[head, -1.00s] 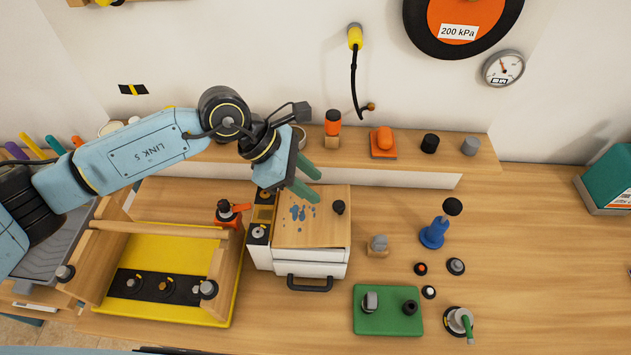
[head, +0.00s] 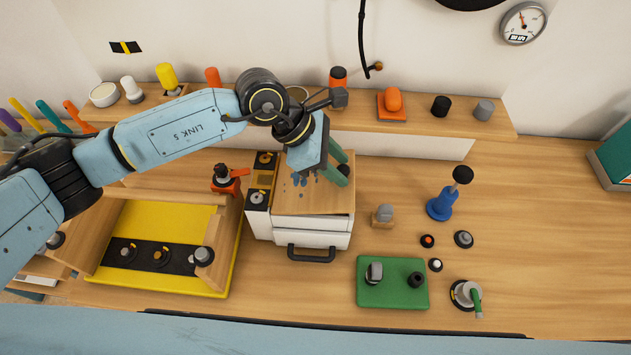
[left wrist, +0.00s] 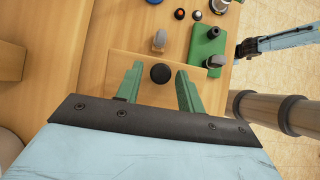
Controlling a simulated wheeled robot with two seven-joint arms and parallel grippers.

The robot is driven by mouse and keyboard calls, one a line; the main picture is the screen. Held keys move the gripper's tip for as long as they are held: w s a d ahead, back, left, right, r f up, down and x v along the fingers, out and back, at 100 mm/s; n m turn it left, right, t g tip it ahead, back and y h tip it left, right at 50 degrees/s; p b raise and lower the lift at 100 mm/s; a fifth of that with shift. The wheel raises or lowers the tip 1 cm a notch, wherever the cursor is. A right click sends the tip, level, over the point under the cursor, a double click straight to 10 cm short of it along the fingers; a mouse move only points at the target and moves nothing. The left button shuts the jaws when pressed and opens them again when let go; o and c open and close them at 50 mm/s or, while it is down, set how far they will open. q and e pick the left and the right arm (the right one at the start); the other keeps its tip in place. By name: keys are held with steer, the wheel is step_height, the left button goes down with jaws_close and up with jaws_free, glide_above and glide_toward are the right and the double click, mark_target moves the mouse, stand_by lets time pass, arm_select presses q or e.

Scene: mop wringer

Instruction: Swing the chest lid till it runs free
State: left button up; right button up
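The chest (head: 323,240) is a small white box with a dark front handle. Its wooden lid (head: 300,202) bears blue blotches and appears lowered over the top. The lid's black knob (head: 343,170) is partly hidden by my left gripper (head: 338,165), which hangs over the lid. In the left wrist view the green fingers of this gripper (left wrist: 158,88) are spread apart, with the knob (left wrist: 160,73) between their tips. I see no clear contact. A dark end of my other arm, probably my right gripper (left wrist: 245,48), shows small at the right of the left wrist view.
A red-handled clamp (head: 229,181) and yellow tray (head: 160,212) stand left of the chest. A small grey knob on a wooden block (head: 383,215), a blue stand (head: 440,208) and a green plate (head: 392,298) are to its right. A shelf (head: 420,139) runs behind.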

arm_select(q)
steer(key=shift+c, duration=0.2)
steer(key=c, duration=0.6)
steer(key=shift+a+r+p, duration=0.35)
steer(key=shift+r+p, duration=0.15)
steer(key=shift+r, duration=0.4)
steer(key=shift+a+r, duration=0.1)
steer(key=shift+a, duration=0.05)
arm_select(e)
steer(key=shift+s+d+r, duration=0.2)
steer(key=shift+s+r, duration=0.25)
steer(key=shift+s, duration=0.2)
arm_select(q)
steer(key=shift+a+r, duration=0.1)
steer(key=shift+r, duration=0.05)
steer(key=shift+p+v, duration=0.4)
steer(key=shift+v, duration=0.35)
steer(key=shift+a+r, duration=0.1)
steer(key=shift+r, duration=0.05)
arm_select(e)
steer(key=shift+r, duration=0.4)
arm_select(q)
steer(key=shift+a+r, duration=0.1)
steer(key=shift+r, duration=0.05)
